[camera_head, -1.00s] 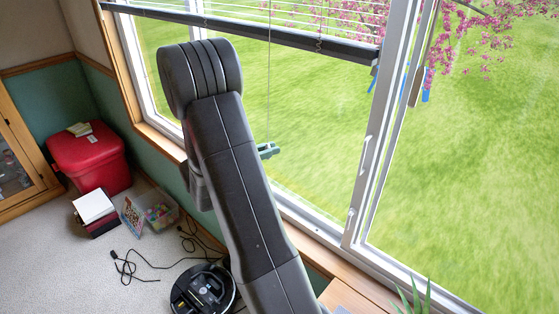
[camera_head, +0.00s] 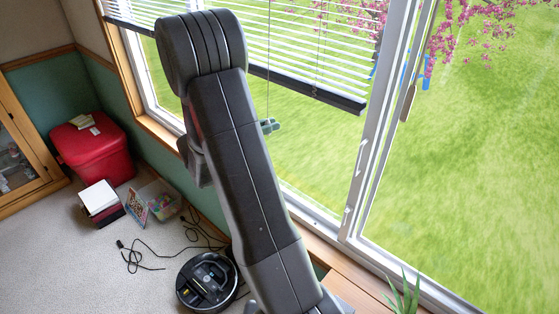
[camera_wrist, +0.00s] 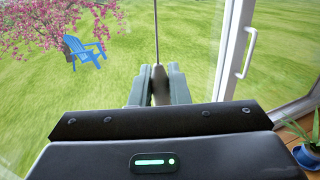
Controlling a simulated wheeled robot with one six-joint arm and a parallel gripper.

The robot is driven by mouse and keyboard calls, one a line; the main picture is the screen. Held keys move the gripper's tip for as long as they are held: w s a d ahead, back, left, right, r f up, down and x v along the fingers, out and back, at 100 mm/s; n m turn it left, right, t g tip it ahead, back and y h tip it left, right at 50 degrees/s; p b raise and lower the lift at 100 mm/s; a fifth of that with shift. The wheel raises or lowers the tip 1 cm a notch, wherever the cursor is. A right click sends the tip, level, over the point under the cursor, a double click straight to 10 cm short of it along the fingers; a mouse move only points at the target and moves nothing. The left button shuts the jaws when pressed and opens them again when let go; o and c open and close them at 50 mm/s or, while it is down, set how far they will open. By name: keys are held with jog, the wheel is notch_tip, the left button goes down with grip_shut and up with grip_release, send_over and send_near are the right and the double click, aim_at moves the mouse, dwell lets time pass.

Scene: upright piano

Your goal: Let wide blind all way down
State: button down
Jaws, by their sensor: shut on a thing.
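The wide blind (camera_head: 290,50) hangs over the large window in the head view, its slats spread and its dark bottom rail (camera_head: 310,88) partway down the glass, tilted in the picture. A thin pull cord (camera_head: 268,60) hangs in front of it. My gripper (camera_head: 270,126) is mostly hidden behind my arm, with its fingertips showing beside the cord. In the wrist view, my gripper (camera_wrist: 158,84) is shut on the cord's tassel (camera_wrist: 158,92), and the cord (camera_wrist: 156,30) runs straight up from it. The blind does not show in the wrist view.
The window frame with a handle (camera_head: 360,160) stands right of the blind. A potted plant (camera_head: 405,295) is at the lower right. On the floor are a robot vacuum (camera_head: 207,282), cables, a clear bin (camera_head: 163,200), books (camera_head: 99,200) and a red box (camera_head: 92,150).

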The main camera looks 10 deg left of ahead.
notch_tip(320, 180, up, 9)
jog(key=p, duration=0.6)
jog(key=shift+p, duration=0.4)
notch_tip(320, 180, up, 9)
notch_tip(320, 180, up, 9)
dwell(0.6)
notch_tip(320, 180, up, 9)
dwell(0.6)
jog(key=shift+r, duration=0.1)
